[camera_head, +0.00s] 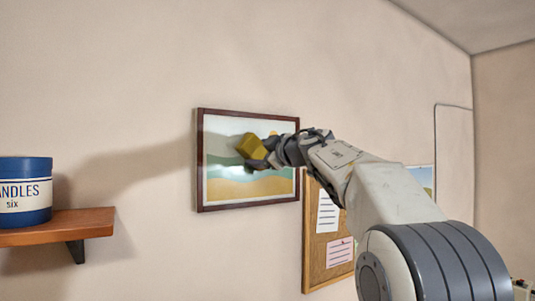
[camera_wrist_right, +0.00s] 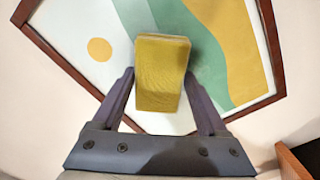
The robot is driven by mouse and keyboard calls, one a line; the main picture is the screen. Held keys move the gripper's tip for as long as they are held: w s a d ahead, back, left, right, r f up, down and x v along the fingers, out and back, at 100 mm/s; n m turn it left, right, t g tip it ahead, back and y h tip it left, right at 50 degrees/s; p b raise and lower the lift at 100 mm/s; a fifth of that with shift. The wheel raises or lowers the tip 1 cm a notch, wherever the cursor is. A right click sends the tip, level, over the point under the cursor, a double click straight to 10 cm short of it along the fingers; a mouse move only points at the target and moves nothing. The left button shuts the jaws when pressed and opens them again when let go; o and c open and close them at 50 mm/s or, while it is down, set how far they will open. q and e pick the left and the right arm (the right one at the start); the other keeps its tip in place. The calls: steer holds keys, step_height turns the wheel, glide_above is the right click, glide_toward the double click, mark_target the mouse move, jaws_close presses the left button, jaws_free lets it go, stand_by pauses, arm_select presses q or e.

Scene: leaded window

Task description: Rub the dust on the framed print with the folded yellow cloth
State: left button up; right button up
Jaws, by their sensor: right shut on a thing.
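The framed print (camera_head: 240,191) hangs on the wall in a dark wood frame, showing bands of pale blue, green and sand yellow. It also fills much of the right wrist view (camera_wrist_right: 242,50). My right gripper (camera_head: 262,152) is in front of the print and shut on the folded yellow cloth (camera_head: 250,147). In the right wrist view the cloth (camera_wrist_right: 161,75) sits between the two fingers and stands out toward the print. I cannot tell whether the cloth touches the print. I cannot make out the dust in either view. My left gripper is not in view.
A cork board (camera_head: 319,256) with paper notes hangs below and right of the print, partly behind my right arm. A wooden shelf (camera_head: 90,223) at the left holds a blue candle tin (camera_head: 25,167). Another picture (camera_head: 421,177) shows behind my arm.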

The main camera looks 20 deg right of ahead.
mark_target(226, 146)
steer(key=shift+s+a, duration=0.25)
steer(key=shift+a, duration=1.05)
steer(key=shift+s+a, duration=0.3)
steer(key=shift+a, duration=1)
steer(key=shift+s+a, duration=0.25)
steer(key=shift+a, duration=1.05)
steer(key=shift+w+r, duration=0.1)
steer(key=shift+r, duration=0.75)
steer(key=shift+w+d, duration=0.2)
steer(key=shift+d, duration=0.95)
steer(key=shift+w+d, duration=0.2)
steer(key=shift+d, duration=0.9)
steer(key=shift+w+d, duration=0.2)
steer(key=shift+d, duration=0.95)
steer(key=shift+d, duration=0.1)
steer(key=w+d, duration=0.1)
steer(key=d, duration=0.5)
steer(key=shift+w+d, duration=0.15)
steer(key=shift+d, duration=0.05)
steer(key=s+d+b, duration=0.1)
steer(key=s+b, duration=0.1)
steer(key=s, duration=0.4)
